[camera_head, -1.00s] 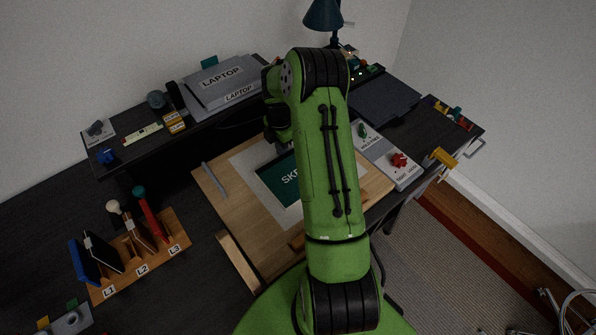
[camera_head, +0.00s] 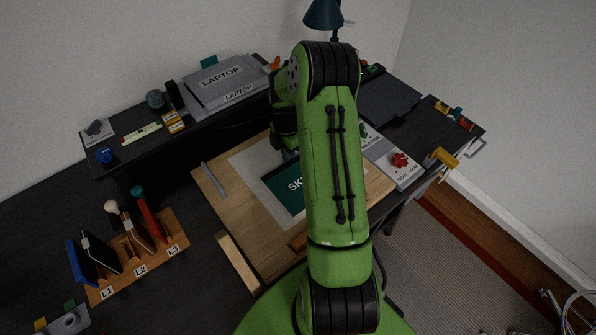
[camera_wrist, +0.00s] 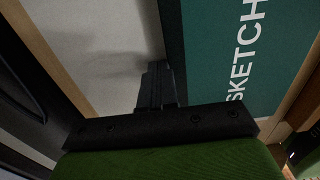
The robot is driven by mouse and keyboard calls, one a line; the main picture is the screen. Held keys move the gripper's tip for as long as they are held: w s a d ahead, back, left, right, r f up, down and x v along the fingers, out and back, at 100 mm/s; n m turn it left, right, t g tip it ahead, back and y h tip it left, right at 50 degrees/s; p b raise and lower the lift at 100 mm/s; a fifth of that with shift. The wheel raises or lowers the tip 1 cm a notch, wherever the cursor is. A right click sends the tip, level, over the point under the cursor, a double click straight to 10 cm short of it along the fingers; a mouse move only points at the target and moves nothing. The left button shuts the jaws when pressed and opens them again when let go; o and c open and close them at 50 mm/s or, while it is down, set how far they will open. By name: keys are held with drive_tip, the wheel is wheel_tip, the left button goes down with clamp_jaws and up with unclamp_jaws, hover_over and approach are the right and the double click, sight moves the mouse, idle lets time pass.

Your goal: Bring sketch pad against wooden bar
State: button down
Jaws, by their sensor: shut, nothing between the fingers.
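The green sketch pad (camera_head: 283,190) lies flat on a pale sheet on the wooden board; my arm hides its right part. In the wrist view the pad (camera_wrist: 270,60) fills the right side. My gripper is shut and empty, low beside the pad's far edge; its fingertips (camera_wrist: 155,85) show close to the pad's dark edge, and I cannot tell whether they touch. A short brown wooden bar (camera_head: 299,242) shows at the board's near side, partly behind my arm. A gap of board separates it from the pad.
A lighter wooden strip (camera_head: 238,262) lies at the board's near-left edge, and a grey strip (camera_head: 213,179) at its left. A labelled rack (camera_head: 140,255) stands left. A grey control panel (camera_head: 393,158) is right. A raised shelf with laptops (camera_head: 222,75) is behind.

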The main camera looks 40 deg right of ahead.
sight(299, 168)
drive_tip(key=shift+s, duration=1.05)
drive_tip(key=shift+s+a+f+b, duration=0.15)
drive_tip(key=shift+s+b, duration=0.3)
drive_tip(key=shift+s, duration=0.25)
drive_tip(key=shift+s+f+b, duration=0.15)
drive_tip(key=shift+s+b, duration=0.3)
drive_tip(key=shift+s, duration=0.2)
drive_tip(key=shift+w+r+p, duration=0.2)
drive_tip(key=shift+r+p, duration=0.6)
drive_tip(key=shift+r, duration=0.25)
drive_tip(key=shift+w+r+p, duration=0.15)
drive_tip(key=shift+r+p, duration=0.65)
drive_tip(key=shift+r, duration=0.2)
drive_tip(key=shift+w+r+p, duration=0.25)
drive_tip(key=shift+r+p, duration=0.35)
drive_tip(key=shift+r, duration=0.2)
drive_tip(key=shift+w+r+p, duration=0.2)
drive_tip(key=shift+r+p, duration=0.45)
drive_tip(key=shift+r, duration=0.1)
drive_tip(key=shift+w+r+p, duration=0.25)
drive_tip(key=shift+r+p, duration=0.35)
drive_tip(key=shift+r, duration=0.2)
drive_tip(key=shift+f, duration=0.15)
